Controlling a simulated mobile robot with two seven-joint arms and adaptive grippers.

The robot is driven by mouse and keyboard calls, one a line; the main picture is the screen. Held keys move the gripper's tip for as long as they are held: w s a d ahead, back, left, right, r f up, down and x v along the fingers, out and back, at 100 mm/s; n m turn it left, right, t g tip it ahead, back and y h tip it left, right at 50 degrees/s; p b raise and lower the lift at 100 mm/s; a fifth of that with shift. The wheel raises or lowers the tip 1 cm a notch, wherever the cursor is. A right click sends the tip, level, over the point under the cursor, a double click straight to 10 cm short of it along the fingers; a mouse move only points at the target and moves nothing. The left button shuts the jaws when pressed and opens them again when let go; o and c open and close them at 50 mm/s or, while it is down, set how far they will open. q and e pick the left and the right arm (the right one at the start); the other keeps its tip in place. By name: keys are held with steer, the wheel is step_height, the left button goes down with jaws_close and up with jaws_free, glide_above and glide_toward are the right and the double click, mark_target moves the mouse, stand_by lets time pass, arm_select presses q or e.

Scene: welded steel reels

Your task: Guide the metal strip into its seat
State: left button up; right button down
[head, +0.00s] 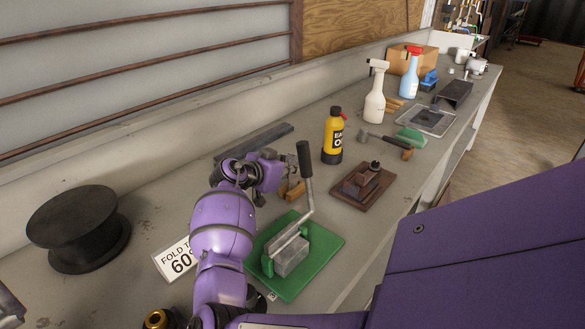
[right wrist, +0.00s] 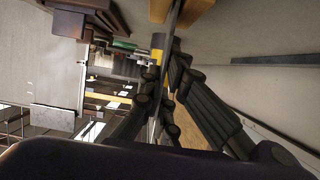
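My right gripper (head: 268,168) hangs over the bench, left of the yellow bottle and behind the green folding jig (head: 325,250). In the right wrist view its dark fingers (right wrist: 160,90) close on the thin metal strip (right wrist: 172,35), seen nearly edge-on. The strip is hard to make out in the head view. The jig has a green base, a grey metal block (head: 293,257) and a raised lever with a black handle (head: 305,160). My arm hides part of the jig's left side. I cannot tell which slot is the seat. My left gripper is out of view.
A dark bar (head: 255,139) lies behind the gripper. Wooden blocks (head: 292,190), a yellow bottle (head: 333,138) and a brown stepped block (head: 363,186) stand close by. A black reel (head: 78,228) and a "FOLD TO 60" sign (head: 176,260) are at left.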

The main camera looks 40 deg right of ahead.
steer(key=shift+f, duration=0.35)
steer(key=c, duration=2)
jaws_free()
steer(key=shift+r, duration=0.1)
